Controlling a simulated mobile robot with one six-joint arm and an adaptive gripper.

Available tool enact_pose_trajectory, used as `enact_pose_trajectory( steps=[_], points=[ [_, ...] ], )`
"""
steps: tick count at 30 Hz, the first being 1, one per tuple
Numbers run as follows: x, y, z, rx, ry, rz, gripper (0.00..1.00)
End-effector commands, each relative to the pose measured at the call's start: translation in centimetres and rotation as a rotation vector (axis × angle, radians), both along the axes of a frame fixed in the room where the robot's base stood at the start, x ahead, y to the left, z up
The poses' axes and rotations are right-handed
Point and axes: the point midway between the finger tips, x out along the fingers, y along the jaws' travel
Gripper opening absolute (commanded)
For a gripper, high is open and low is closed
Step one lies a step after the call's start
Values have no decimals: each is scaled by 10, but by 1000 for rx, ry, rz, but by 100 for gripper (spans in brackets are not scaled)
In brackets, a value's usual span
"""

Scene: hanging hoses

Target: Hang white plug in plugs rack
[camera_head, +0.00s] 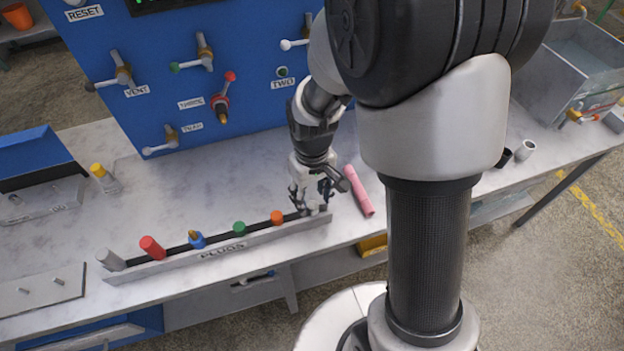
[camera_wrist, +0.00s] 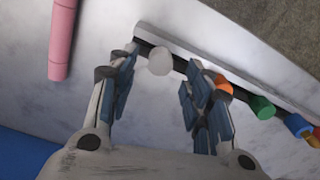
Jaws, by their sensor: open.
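The plugs rack (camera_head: 215,253) is a long, low pale holder with a dark slot and a PLUGS label, along the front of the bench. My gripper (camera_head: 312,205) is low over its right end. In the wrist view, the white plug (camera_wrist: 159,61) appears at the rack's dark slot, near the end of the rack (camera_wrist: 240,68). My open gripper (camera_wrist: 162,57) has one finger on each side of the plug, with gaps visible. The plug's lower part is hard to make out, so I cannot tell how deep it sits.
Orange (camera_head: 277,217), green (camera_head: 239,228), blue (camera_head: 196,239), red (camera_head: 151,246) and grey (camera_head: 110,259) plugs line the rack. A pink tube (camera_head: 358,190) lies right of my gripper. A blue valve panel (camera_head: 150,60) stands behind. Bare bench lies between panel and rack.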

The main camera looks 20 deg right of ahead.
Motion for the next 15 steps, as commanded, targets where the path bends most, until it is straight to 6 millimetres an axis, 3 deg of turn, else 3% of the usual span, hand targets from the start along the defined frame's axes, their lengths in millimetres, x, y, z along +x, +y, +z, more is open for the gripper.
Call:
enact_pose_trajectory(
  steps=[6,15],
  points=[
    [2,0,49,0,-7,0,46],
    [0,0,83,0,-1,0,46]
  ],
)
